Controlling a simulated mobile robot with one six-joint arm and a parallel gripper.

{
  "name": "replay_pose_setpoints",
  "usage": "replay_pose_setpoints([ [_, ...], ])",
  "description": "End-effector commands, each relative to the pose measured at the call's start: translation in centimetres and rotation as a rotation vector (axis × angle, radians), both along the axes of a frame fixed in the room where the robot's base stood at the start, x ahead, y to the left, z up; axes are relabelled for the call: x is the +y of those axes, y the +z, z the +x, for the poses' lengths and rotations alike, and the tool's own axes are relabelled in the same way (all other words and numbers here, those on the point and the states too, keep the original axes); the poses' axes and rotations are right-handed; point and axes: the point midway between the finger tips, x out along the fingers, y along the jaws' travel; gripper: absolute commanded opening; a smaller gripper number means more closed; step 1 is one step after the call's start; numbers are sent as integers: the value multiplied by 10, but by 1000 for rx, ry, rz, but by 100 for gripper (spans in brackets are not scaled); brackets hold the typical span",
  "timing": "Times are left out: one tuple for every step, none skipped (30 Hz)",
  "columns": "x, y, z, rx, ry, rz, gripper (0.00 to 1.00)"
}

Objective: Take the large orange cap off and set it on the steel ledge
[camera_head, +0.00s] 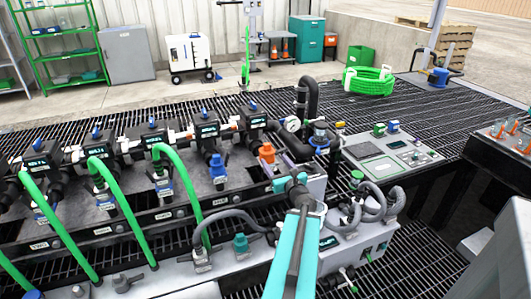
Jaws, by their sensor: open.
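The large orange cap (266,151) sits on a dark fitting at the right end of the row of valves. My gripper (279,174), at the end of my teal arm, is just below and to the right of the cap in the picture. It is open, and its fingers are small and partly hidden by my arm. I cannot tell whether they touch the cap. A grey steel ledge (168,287) runs along the front, below the manifold, with hose fittings and a teal knob on it.
Green hoses (180,185) arch from the valves to the front ledge. A grey box with looped hoses (345,245) stands right of my arm. A control panel (390,153) lies behind it. A dark stand with orange-topped parts (497,130) is at far right.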

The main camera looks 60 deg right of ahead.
Motion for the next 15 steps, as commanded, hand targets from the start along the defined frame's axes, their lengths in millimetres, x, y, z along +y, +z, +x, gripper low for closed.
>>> replay_pose_setpoints([
  [-1,0,-1,0,-2,0,61],
  [-1,0,-2,0,-3,0,61],
  [-2,0,-3,0,-4,0,61],
  [-2,0,-3,0,-5,0,61],
  [-3,0,-4,0,-6,0,61],
  [-4,0,-5,0,-8,0,61],
  [-4,0,-5,0,-8,0,61],
  [-5,0,-5,0,-9,0,61],
  [-5,0,-6,0,-10,0,61],
  [-6,0,-5,0,-10,0,61],
  [-7,0,-5,0,-11,0,61],
  [-9,0,-4,0,-11,0,61],
  [-10,0,-3,0,-12,0,61],
  [-12,0,-1,0,-12,0,61],
  [-14,0,1,0,-13,0,61],
])
